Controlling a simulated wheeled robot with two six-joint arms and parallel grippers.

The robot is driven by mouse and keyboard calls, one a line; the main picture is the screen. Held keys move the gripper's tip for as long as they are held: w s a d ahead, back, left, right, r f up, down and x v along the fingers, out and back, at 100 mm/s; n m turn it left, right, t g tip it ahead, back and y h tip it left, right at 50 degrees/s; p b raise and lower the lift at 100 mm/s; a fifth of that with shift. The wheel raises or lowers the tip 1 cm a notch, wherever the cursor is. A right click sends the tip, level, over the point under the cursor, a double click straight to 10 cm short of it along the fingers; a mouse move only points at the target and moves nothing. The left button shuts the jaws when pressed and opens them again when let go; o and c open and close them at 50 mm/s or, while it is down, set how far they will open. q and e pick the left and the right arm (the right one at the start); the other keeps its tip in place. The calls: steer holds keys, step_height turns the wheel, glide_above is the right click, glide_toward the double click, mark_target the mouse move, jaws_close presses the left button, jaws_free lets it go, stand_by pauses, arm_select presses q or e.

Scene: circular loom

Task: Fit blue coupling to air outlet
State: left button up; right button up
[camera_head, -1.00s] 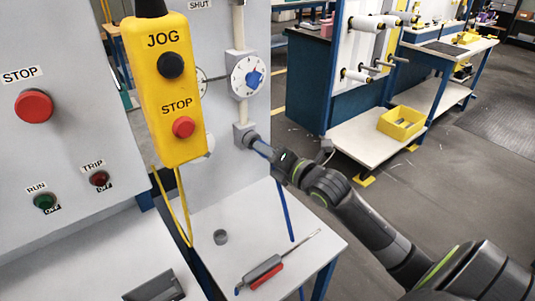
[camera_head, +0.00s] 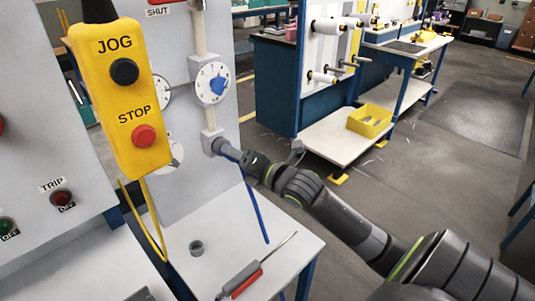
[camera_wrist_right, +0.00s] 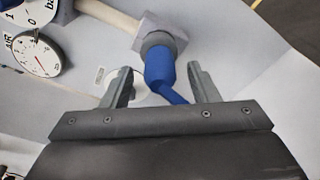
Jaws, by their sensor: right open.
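The air outlet is a grey block (camera_head: 209,141) with a round collar, low on the pipe of the grey panel. In the right wrist view its collar (camera_wrist_right: 160,39) meets the blue coupling (camera_wrist_right: 159,68), which sits in line with it and appears to touch it. A blue hose (camera_head: 257,215) hangs from the coupling. My right gripper (camera_wrist_right: 163,80) is open, with one finger on each side of the coupling and visible gaps. In the head view my right gripper (camera_head: 241,156) is at the outlet, partly hiding the coupling. My left gripper is not in view.
A yellow JOG/STOP pendant (camera_head: 130,100) hangs in front of the panel on the left. A dial regulator (camera_head: 212,83) is above the outlet. The white shelf (camera_head: 205,275) below holds a grey ring (camera_head: 197,247) and a red-grey tool (camera_head: 241,280). Open floor lies to the right.

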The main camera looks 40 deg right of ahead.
steer(key=s+d+p, duration=0.1)
steer(key=s+p, duration=0.1)
steer(key=s, duration=0.6)
steer(key=s+d+r+p, duration=0.1)
steer(key=s+p, duration=0.2)
steer(key=s, duration=0.5)
steer(key=shift+d, duration=0.4)
stand_by(0.6)
